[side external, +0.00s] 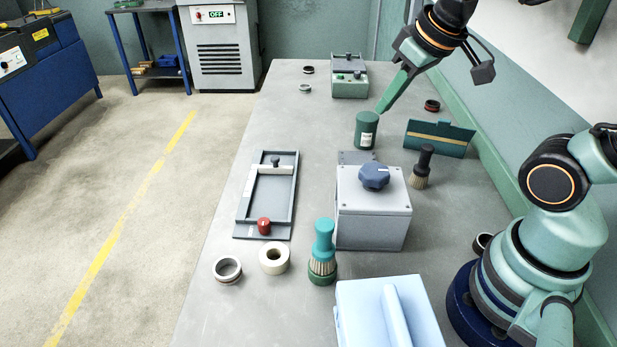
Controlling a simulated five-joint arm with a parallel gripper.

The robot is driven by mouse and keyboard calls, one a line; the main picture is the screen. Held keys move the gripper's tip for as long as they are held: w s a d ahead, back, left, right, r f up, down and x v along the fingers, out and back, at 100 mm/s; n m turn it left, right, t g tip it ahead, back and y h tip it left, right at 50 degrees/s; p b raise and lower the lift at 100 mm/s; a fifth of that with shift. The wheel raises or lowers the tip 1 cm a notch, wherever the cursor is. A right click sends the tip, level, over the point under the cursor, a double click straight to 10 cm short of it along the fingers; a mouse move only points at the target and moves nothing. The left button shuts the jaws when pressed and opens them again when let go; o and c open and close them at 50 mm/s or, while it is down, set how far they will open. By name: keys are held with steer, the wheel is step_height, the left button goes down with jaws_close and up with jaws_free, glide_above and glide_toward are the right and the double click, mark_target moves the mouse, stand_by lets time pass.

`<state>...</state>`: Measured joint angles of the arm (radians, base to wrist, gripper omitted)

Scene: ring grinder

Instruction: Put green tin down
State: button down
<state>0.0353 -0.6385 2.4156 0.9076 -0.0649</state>
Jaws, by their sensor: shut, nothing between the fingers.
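The green tin (366,131) is a dark green cylinder with a white label. It stands upright on the grey table (220,190), behind the grey box with the blue knob. My gripper (383,108) reaches in from the upper right, its green fingers closed together and pointing down to the left. The fingertips are at the tin's top right edge in the picture. I cannot tell whether they touch it. Nothing shows between the fingers.
A grey box with a blue knob (373,215) stands in front of the tin. A dark brush (422,167) and a green angled plate (440,138) are to the right. A grey frame with a red knob (268,190) lies left. The table left of the tin is clear.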

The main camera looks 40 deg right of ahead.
mark_target(357, 125)
steer(key=w+d+f+n+g, duration=0.25)
steer(key=w+d+f, duration=0.25)
steer(key=w+d, duration=0.75)
steer(key=s+d+f+g, duration=0.2)
steer(key=d+f+g, duration=0.1)
steer(key=d+f, duration=0.65)
steer(key=f, duration=0.5)
steer(key=d+f, duration=0.1)
steer(key=f, duration=0.2)
steer(key=shift+w+d+f, duration=0.1)
steer(key=shift+f, duration=0.05)
steer(key=shift+w+a+f, duration=0.1)
steer(key=shift+w+a, duration=0.05)
steer(key=shift+w, duration=0.4)
steer(key=shift+w+a, duration=0.1)
steer(key=shift+w, duration=0.45)
steer(key=shift+w+a, duration=0.25)
steer(key=shift+w, duration=0.65)
steer(key=shift+w+a, duration=0.3)
steer(key=shift+w, duration=0.9)
steer(key=shift+w+a, duration=0.3)
steer(key=shift+w, duration=0.85)
steer(key=shift+w+a, duration=0.3)
steer(key=shift+w, duration=0.9)
